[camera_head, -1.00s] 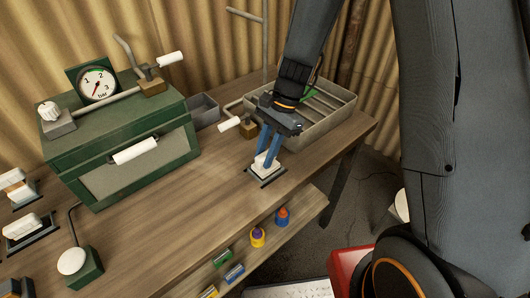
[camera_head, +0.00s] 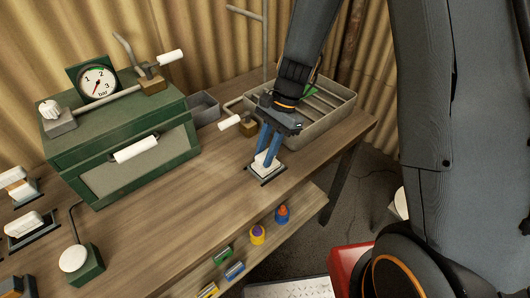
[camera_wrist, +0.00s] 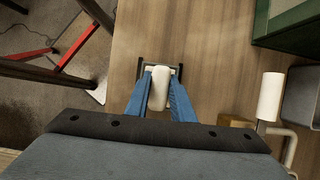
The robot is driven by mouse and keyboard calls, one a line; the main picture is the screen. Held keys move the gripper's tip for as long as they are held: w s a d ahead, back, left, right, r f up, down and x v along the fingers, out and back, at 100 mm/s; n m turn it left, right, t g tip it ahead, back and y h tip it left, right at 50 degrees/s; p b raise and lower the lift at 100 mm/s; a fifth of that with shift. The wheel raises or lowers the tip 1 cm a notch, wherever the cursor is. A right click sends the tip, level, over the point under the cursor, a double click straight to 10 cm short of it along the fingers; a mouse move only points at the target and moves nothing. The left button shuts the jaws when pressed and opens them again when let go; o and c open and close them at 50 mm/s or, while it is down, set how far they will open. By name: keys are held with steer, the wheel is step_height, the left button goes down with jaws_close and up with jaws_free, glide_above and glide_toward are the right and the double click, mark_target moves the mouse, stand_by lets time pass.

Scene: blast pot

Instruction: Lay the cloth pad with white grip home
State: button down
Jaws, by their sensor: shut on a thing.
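My gripper (camera_head: 267,154) has its two blue fingers shut on the white grip (camera_wrist: 159,91) of the cloth pad. The pad (camera_head: 262,171) is a pale piece at the fingertips, low over the right part of the bench. A dark frame or edge shows around it; the same dark outline shows in the wrist view (camera_wrist: 143,68). Whether the pad rests fully down inside this outline I cannot tell. The fingers hide part of the grip and pad.
A green cabinet (camera_head: 120,125) with a gauge stands at the back left. A metal tray (camera_head: 333,118) and a white-handled valve (camera_head: 229,122) lie behind my gripper. Other white-gripped pieces (camera_head: 30,224) sit at the far left. Bare bench lies left of the gripper.

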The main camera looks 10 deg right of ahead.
steer(key=shift+f, duration=0.45)
steer(key=c, duration=1.5)
jaws_free()
steer(key=shift+o, duration=0.2)
steer(key=shift+b+v, duration=1.1)
steer(key=shift+v, duration=2.8)
steer(key=s+d+n+t+h+b, duration=0.2)
steer(key=s+d+n+t+h, duration=0.1)
steer(key=s+d+n, duration=0.6)
steer(key=shift+d+n+t+h, duration=0.45)
steer(key=shift+d+n, duration=0.35)
steer(key=shift+n, duration=0.3)
